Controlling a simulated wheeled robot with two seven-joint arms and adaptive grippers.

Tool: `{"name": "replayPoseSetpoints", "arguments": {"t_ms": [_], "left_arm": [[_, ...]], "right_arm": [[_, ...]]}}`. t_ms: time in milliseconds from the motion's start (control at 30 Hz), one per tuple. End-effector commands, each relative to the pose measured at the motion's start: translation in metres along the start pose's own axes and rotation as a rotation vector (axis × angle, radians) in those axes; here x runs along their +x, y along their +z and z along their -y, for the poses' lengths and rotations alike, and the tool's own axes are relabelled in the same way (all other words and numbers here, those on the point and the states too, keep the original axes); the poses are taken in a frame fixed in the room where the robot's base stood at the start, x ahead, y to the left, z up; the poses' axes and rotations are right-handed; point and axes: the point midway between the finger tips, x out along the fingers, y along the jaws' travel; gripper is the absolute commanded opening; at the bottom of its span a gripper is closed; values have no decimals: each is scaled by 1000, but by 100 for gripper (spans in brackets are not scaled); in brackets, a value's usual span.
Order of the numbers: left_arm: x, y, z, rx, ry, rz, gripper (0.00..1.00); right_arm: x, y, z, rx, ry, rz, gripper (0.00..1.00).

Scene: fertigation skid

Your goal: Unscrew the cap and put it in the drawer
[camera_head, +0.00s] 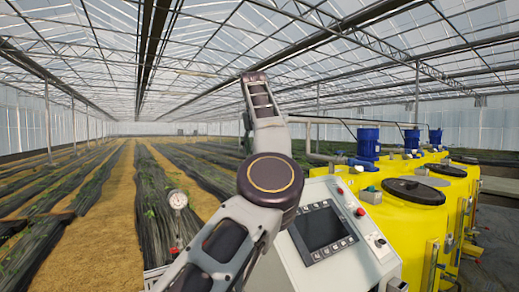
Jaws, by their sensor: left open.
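My left arm rises from the bottom, bends at a large round joint and reaches up across the middle of the view. My left gripper (246,128) is a small dark shape beside the raised arm section, mostly hidden by it; it is open, and I see nothing held. Yellow tanks (407,228) stand at the right, and the nearest has a round black lid (413,190). A second black lid (447,170) lies behind it. I cannot tell whether either is the task's cap. I cannot make out a drawer. My right gripper is not in view.
A grey control cabinet (352,265) with a dark screen (320,229) and buttons stands right behind my arm. Blue motors (368,143) top the tanks. A round gauge (178,200) stands left of my arm. Crop rows and a sandy path (100,245) lie at left.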

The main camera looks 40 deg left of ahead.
Motion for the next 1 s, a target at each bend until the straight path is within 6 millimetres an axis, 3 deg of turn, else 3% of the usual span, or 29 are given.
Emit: {"name": "replayPoseSetpoints", "arguments": {"t_ms": [367, 1000], "left_arm": [[24, 0, 0, -1, 1, -2, 71], [100, 0, 0, -1, 1, -2, 71]], "right_arm": [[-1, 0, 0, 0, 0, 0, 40], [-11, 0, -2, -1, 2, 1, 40]]}}
